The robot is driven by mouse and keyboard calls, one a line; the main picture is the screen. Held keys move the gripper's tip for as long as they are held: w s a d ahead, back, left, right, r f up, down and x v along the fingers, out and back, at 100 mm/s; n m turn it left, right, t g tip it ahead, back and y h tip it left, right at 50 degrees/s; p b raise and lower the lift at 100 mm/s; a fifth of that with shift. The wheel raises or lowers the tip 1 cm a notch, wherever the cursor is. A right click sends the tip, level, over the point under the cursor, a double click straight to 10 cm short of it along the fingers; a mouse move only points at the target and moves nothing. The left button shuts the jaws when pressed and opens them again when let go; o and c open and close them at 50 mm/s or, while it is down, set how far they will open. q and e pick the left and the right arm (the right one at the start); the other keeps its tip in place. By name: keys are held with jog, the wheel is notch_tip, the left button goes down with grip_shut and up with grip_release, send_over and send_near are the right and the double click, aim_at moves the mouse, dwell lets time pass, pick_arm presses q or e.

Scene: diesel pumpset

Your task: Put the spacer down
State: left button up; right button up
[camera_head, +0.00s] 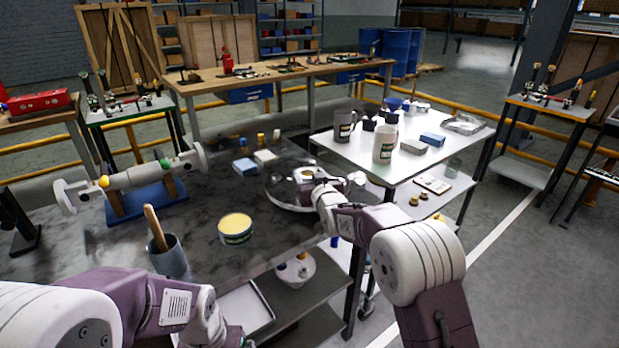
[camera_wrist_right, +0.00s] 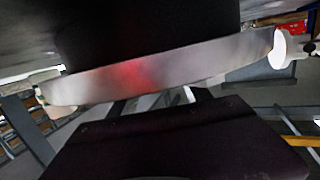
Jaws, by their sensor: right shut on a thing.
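The spacer (camera_head: 282,191) looks like a wide, shiny metal ring or disc at the right end of the dark bench, in the head view. My right gripper (camera_head: 309,177) is shut on it, reaching in from the right. In the right wrist view the spacer (camera_wrist_right: 150,80) is a curved silver band crossing the picture between the dark jaw parts. I cannot tell whether its underside touches the bench. My left arm shows at the lower left of the head view, but its jaws are not visible.
The dark marbled bench (camera_head: 205,212) holds a yellow-topped tin (camera_head: 235,229), a grey cup with a wooden handle (camera_head: 168,257), a shaft on a blue stand (camera_head: 147,198) and small blocks (camera_head: 246,166). A white table (camera_head: 458,147) with mugs (camera_head: 385,146) stands to the right.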

jog(key=o, duration=1.4)
jog(key=shift+f, duration=0.1)
jog(key=shift+o, duration=0.2)
jog(key=shift+r+p, duration=0.35)
jog(key=v, duration=1.2)
jog(key=shift+f, duration=0.2)
